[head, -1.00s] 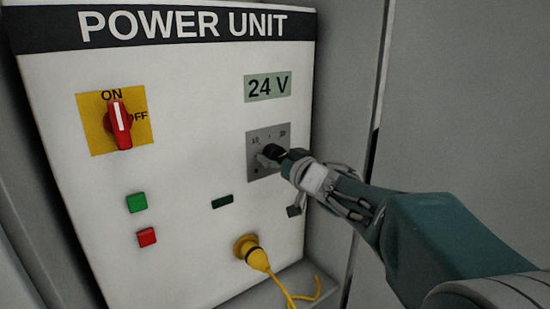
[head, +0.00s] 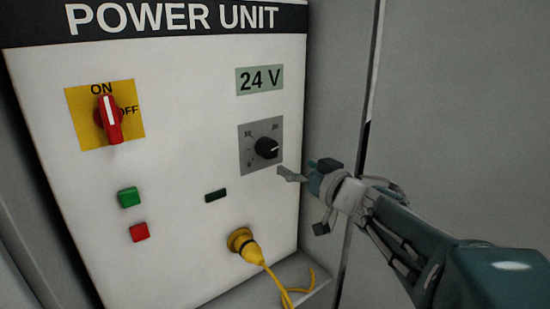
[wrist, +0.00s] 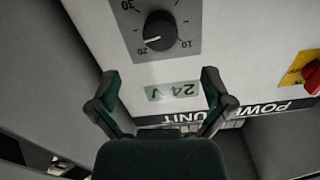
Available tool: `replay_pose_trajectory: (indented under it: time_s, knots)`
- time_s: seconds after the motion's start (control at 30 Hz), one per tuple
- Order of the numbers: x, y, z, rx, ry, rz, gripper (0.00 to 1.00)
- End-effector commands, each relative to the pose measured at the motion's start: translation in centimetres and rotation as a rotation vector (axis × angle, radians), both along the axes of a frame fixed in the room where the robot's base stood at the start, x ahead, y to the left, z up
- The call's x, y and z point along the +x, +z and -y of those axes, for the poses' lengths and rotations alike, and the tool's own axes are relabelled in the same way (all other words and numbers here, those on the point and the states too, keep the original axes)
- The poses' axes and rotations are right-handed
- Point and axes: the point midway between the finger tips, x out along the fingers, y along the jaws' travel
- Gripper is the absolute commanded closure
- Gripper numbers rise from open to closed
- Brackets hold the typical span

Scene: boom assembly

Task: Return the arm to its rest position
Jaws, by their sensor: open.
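My gripper (head: 308,170) is open and empty, to the right of and a little below the black dial knob (head: 266,148), apart from it. The knob sits on a grey scale plate (head: 246,160) below the 24 V label (head: 260,80) on the power unit's white panel (head: 180,130). In the wrist view the two fingers (wrist: 160,92) are spread wide, with nothing between them but the panel behind. The knob (wrist: 160,30) shows there at the top, upside down, with its white mark towards the 20.
A red rotary switch (head: 108,120) points to ON on a yellow plate. A green button (head: 129,197), a red button (head: 139,232) and a yellow plug (head: 247,247) with its cable are lower on the panel. A grey wall (head: 455,110) stands to the right.

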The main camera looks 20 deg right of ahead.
Motion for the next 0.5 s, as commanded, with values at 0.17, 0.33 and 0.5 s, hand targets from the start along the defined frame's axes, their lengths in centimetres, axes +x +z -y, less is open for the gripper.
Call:
replay_pose_trajectory:
  time_s: [0.17, 0.33, 0.5]
  knots:
    - [-1.6, 0.0, 0.7, 0.001, -0.001, -0.001, 0.0]
    - [-1.9, 0.0, 0.7, 0.0, 0.001, -0.001, 0.0]
    - [-1.8, 0.0, 0.7, 0.0, 0.0, -0.001, 0.0]
